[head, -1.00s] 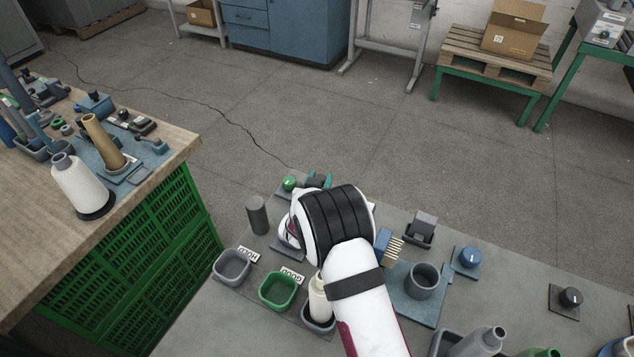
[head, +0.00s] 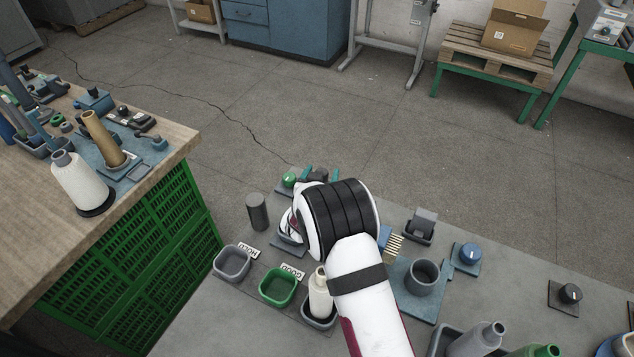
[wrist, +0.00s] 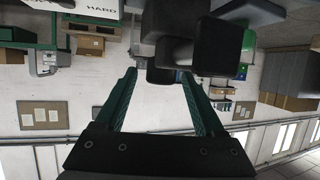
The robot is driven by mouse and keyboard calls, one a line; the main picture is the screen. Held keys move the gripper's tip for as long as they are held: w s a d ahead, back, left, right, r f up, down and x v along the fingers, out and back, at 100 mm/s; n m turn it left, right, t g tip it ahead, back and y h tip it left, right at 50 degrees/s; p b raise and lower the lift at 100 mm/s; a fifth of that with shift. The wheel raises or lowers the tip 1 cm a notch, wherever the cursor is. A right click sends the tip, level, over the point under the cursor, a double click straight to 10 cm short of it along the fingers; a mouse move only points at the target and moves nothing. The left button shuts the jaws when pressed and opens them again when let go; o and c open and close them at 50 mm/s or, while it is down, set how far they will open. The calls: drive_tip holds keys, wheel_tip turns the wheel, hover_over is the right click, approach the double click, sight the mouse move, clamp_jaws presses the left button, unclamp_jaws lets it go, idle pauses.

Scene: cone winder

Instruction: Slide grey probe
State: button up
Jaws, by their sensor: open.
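My gripper (wrist: 158,74) is open, with its two teal fingers spread apart and no object clearly held. In the head view the teal fingertips (head: 320,172) show just beyond my white and black wrist, next to a green-domed knob (head: 289,179). In the wrist view, dark grey-black blocks (wrist: 180,50) stand in front of the fingertips. They may be part of the grey probe, but I cannot tell for certain. A dark piece shows between the fingertips in the head view; most of it is hidden by my wrist.
A dark grey cylinder (head: 257,212) stands left of my wrist. Grey (head: 232,264) and green (head: 277,288) bins and a cream bottle (head: 320,295) are nearer.

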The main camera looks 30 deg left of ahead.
drive_tip(key=v, duration=1.4)
drive_tip(key=shift+s, duration=0.15)
drive_tip(key=shift+d+r, duration=0.1)
drive_tip(key=shift+d, duration=0.05)
drive_tip(key=s+d+r+m+g, duration=0.2)
drive_tip(key=d+r+m+g, duration=0.35)
drive_tip(key=d, duration=0.35)
drive_tip(key=s+d+r+m+g+h, duration=0.1)
drive_tip(key=s+d+r+m+g, duration=0.2)
drive_tip(key=s+d, duration=1.7)
drive_tip(key=s+r+g, duration=0.1)
drive_tip(key=s+g, duration=0.1)
drive_tip(key=g, duration=0.2)
drive_tip(key=shift+s+g+h, duration=0.3)
drive_tip(key=shift+s+g, duration=0.05)
drive_tip(key=shift+d+r, duration=0.1)
